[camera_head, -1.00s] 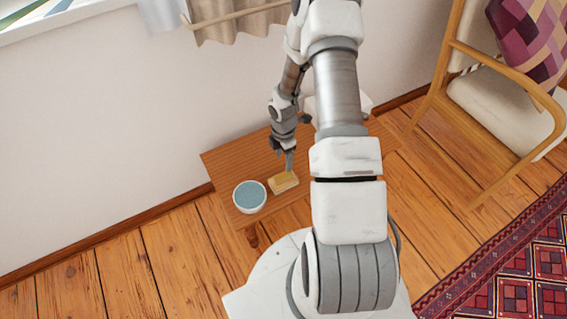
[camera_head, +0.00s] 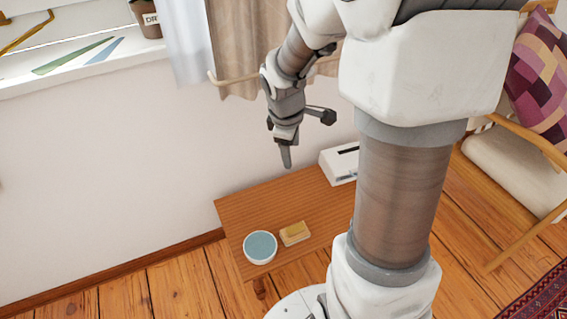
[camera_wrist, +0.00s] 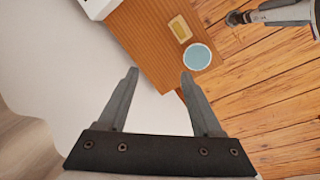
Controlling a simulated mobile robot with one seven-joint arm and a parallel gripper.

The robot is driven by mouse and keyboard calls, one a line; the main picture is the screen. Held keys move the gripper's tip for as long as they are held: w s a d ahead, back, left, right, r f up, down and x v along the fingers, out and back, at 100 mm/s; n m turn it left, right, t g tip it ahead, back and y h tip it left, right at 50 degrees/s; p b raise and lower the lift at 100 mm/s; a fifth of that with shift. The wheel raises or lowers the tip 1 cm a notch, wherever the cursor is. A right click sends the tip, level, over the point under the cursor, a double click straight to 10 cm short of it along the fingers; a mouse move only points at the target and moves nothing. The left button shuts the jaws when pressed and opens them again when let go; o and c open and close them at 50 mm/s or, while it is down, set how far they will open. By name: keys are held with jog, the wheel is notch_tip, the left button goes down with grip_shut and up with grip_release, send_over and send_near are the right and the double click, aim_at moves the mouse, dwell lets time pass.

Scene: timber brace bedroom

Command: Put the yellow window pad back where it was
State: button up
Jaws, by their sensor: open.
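The yellow pad (camera_head: 294,231) lies on a pale base on the low wooden table (camera_head: 237,213), right of a white bowl (camera_head: 260,246) with a blue-grey inside. The wrist view also shows the pad (camera_wrist: 180,28) beside the bowl (camera_wrist: 197,56). My gripper (camera_head: 287,163) is in the air above the table, well clear of the pad. In the wrist view my gripper (camera_wrist: 160,73) has its fingers spread with nothing between them.
A white box-like thing (camera_head: 340,165) stands at the table's back right. The windowsill (camera_head: 75,77) at upper left holds a brown pot (camera_head: 149,24) and flat green and blue shapes. Curtains (camera_head: 235,45) hang beside it. A cushioned chair (camera_head: 510,165) is at right.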

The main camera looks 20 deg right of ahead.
jog(key=s+a+r+m+t+y, duration=0.1)
jog(key=s+a+r+m, duration=0.3)
jog(key=s+r, duration=0.3)
jog(key=s+a+r+m+t+y, duration=0.1)
jog(key=s+a+r+m+t, duration=0.1)
jog(key=s+a+r+m, duration=0.3)
jog(key=s+r, duration=0.3)
jog(key=s, duration=0.2)
jog(key=shift+a+m, duration=0.15)
jog(key=shift+m, duration=0.25)
jog(key=shift+r, duration=0.15)
notch_tip(320, 180, up, 20)
jog(key=p, duration=1.9)
jog(key=shift+f+p, duration=0.2)
jog(key=shift+p, duration=0.2)
jog(key=shift+f, duration=0.15)
jog(key=shift+c, duration=1.4)
jog(key=shift+a, duration=0.1)
jog(key=shift+a, duration=0.1)
